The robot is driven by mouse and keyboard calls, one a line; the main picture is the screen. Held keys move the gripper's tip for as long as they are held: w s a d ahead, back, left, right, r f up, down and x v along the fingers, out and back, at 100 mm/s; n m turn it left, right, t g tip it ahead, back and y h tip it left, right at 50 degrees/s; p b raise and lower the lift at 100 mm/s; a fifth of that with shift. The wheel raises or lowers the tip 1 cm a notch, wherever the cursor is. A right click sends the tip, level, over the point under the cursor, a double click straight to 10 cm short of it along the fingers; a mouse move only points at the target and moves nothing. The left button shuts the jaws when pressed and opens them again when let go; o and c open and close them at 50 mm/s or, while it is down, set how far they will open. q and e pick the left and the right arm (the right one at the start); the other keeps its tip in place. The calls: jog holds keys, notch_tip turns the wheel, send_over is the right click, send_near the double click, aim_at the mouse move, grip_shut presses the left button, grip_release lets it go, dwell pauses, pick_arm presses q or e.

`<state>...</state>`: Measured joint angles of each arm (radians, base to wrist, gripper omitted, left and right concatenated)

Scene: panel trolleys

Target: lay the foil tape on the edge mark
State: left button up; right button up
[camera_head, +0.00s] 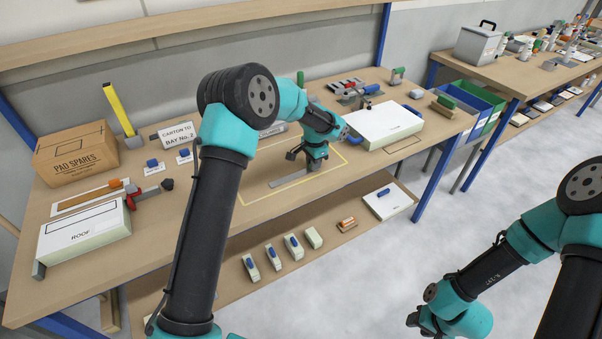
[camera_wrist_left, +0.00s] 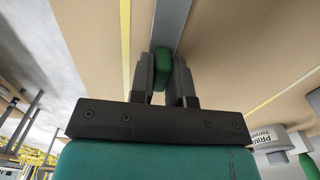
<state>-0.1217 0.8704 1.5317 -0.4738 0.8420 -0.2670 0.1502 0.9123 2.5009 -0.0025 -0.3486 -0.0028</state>
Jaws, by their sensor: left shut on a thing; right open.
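My left gripper (camera_head: 300,155) is over the middle of the workbench, inside a yellow outline. In the left wrist view its fingers (camera_wrist_left: 162,88) are shut on a green grip block (camera_wrist_left: 160,62). A flat grey strip (camera_head: 292,181), which looks like the foil tape, runs beyond that block (camera_wrist_left: 172,22); whether it touches the bench is unclear. A thin dark outlined rectangle (camera_head: 402,145) on the bench, in front of a white panel (camera_head: 385,125), may be the edge mark; I cannot tell for sure. My right gripper (camera_head: 425,322) is open and empty, low over the floor.
A PAD SPARES carton (camera_head: 75,153) and a ROOF panel (camera_head: 84,232) stand at the left. Tools (camera_head: 355,90) lie at the back. A lower shelf (camera_head: 355,228) holds several small blocks. Blue and green bins (camera_head: 470,100) stand right of the bench.

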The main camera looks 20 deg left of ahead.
pick_arm(q)
jog(key=shift+o, duration=1.3)
grip_shut()
jog(key=shift+r, duration=1)
jog(key=shift+c, duration=0.3)
grip_release()
grip_shut()
jog(key=shift+r, duration=0.15)
jog(key=shift+r, duration=1.85)
